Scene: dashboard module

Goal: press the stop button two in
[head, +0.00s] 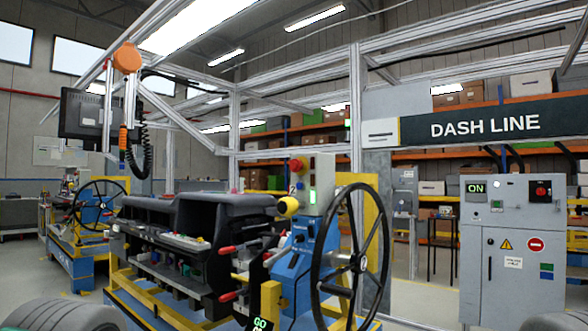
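A red button (295,165) sits on the upper left of a light grey box (324,180) behind the dashboard module. A small label (293,187) that looks like a "2" is just below the button. The button looks raised, but at this size I cannot tell whether it is pressed. A green light shows lower on the box's front. A yellow round part (288,206) is below the label. Neither of my grippers is in view.
A black steering wheel (316,262) stands in front of the box, right of the dashboard module (190,220). Red-tipped handles (228,249) stick out near it. A grey cabinet (510,250) with another red button (541,190) stands at right. Floor shows between.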

